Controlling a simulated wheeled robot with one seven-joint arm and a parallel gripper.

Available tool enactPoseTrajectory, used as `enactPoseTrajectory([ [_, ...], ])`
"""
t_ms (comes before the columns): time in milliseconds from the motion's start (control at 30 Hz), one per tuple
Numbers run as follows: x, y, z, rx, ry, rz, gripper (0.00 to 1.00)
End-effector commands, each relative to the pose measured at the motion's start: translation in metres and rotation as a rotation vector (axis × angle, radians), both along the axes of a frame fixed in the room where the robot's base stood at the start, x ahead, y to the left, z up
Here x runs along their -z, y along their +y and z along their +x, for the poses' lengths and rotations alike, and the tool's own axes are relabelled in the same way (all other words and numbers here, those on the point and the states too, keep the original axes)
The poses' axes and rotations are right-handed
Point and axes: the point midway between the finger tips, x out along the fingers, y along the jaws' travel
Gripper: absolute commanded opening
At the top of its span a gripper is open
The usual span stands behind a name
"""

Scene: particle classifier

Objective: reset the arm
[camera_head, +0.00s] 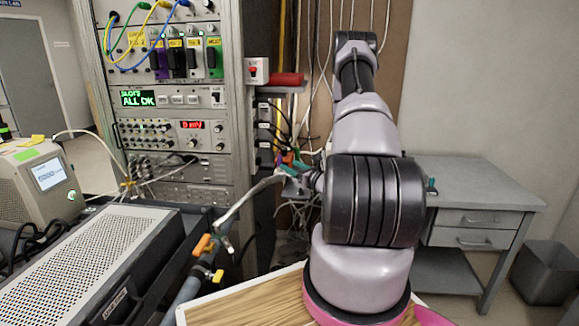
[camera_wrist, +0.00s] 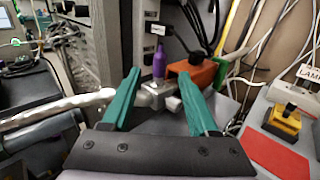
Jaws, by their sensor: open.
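My arm (camera_head: 370,140) rises from a pink-ringed base in the middle of the head view and bends away from the camera. My gripper (camera_wrist: 158,74) shows in the wrist view with two green fingers spread apart, open and holding nothing. A metal pipe fitting (camera_wrist: 155,95) with a purple connector (camera_wrist: 159,62) appears between and beyond the fingers. An orange block (camera_wrist: 197,73) sits just beyond the right fingertip; I cannot tell whether they touch.
An instrument rack (camera_head: 175,100) stands behind left. A metal pipe (camera_head: 245,200) with an orange-handled valve (camera_head: 205,245) runs left of my arm. A perforated box (camera_head: 100,265) lies front left. A grey desk (camera_head: 470,185) stands right. The wrist view shows a yellow-and-black switch (camera_wrist: 285,120).

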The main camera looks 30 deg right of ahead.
Motion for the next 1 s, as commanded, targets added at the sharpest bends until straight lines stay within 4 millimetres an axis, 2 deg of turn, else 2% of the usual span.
enactPoseTrajectory([
  [367, -0.001, 0.001, 0.001, -0.002, 0.000, 0.000, 0.60],
  [467, -0.012, 0.009, 0.004, -0.039, -0.011, -0.010, 0.60],
  [567, -0.044, 0.036, 0.008, -0.148, -0.040, -0.042, 0.60],
  [667, -0.090, 0.079, 0.007, -0.324, -0.075, -0.101, 0.60],
  [733, -0.123, 0.114, -0.002, -0.464, -0.098, -0.160, 0.60],
  [800, -0.151, 0.146, -0.016, -0.598, -0.114, -0.229, 0.60],
  [867, -0.171, 0.172, -0.032, -0.710, -0.124, -0.294, 0.60],
  [1000, -0.210, 0.220, -0.076, -0.944, -0.141, -0.475, 0.60],
])
